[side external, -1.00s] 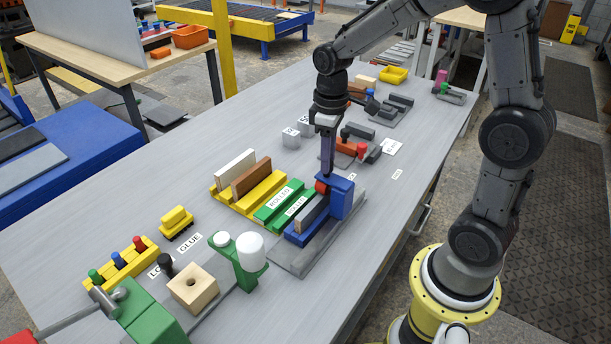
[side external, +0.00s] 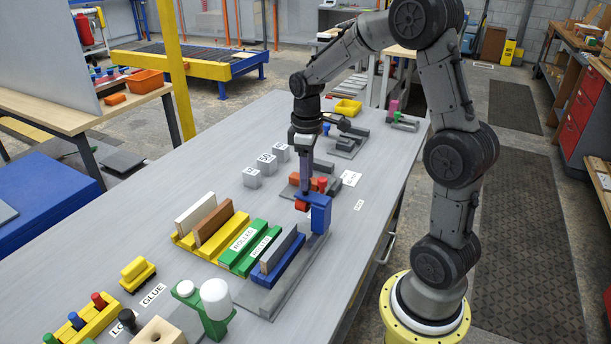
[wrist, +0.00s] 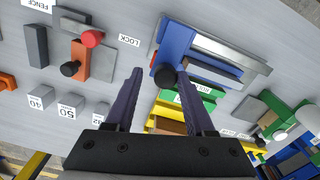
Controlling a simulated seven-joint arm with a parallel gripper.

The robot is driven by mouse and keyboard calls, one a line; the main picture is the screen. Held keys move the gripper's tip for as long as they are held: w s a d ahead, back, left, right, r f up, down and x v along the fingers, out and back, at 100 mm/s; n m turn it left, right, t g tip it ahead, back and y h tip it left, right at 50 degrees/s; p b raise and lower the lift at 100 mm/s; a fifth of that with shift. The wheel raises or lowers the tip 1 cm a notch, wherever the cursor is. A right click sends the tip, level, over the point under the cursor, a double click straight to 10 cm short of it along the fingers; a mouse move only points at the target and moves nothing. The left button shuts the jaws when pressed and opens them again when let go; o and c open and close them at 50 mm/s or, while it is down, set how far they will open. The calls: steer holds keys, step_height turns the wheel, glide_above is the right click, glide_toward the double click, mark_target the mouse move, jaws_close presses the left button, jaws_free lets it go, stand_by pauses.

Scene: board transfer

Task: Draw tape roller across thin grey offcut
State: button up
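The tape roller is a blue block (side external: 320,212) with an orange-red part (side external: 301,205) on its left side, standing at the far end of a grey base plate (side external: 262,298). The thin grey offcut (side external: 280,250) stands on edge in a blue holder on that plate, just nearer the camera than the roller. My gripper (side external: 305,190) points down at the roller. In the wrist view my gripper (wrist: 160,72) is open, with a black knob (wrist: 165,77) between the fingers and closer to the right one. Whether a finger touches the knob cannot be told.
A green labelled rack (side external: 250,244) and a yellow rack (side external: 180,241) with white and brown boards stand left of the holder. A fixture with a red knob (side external: 322,184) and small numbered blocks (side external: 267,164) lie beyond.

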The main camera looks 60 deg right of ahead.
steer(key=shift+o, duration=1)
steer(key=shift+a, duration=0.1)
step_height(320, 180, up, 14)
steer(key=shift+f, duration=0.1)
